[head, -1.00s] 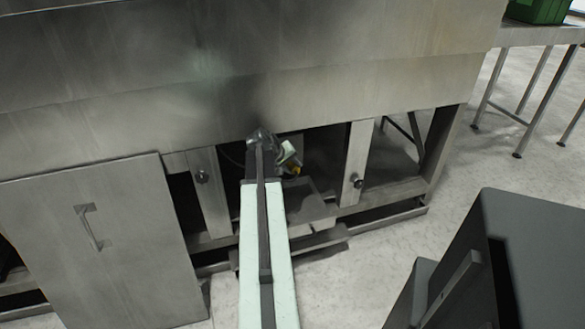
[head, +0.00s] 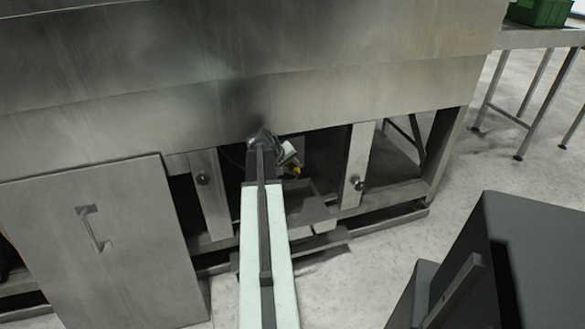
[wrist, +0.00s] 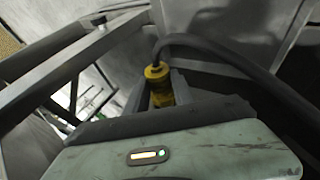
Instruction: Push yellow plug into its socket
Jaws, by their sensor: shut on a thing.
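The yellow plug (wrist: 158,82) shows in the wrist view just beyond the front edge of my gripper, with a dark cable leaving its top and curving to the right. My gripper (wrist: 160,92) is shut on the plug, with a grey finger on each side of it. In the head view a small bit of the yellow plug (head: 296,170) shows beside my gripper (head: 290,160), in the opening under the steel machine. The socket cannot be made out in either view.
The steel machine body (head: 230,100) hangs over the opening, with a post on each side. A steel panel with a handle (head: 92,228) is at the left. A dark grey box (head: 530,250) stands at the lower right. A table with a green crate (head: 540,12) is at the far right.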

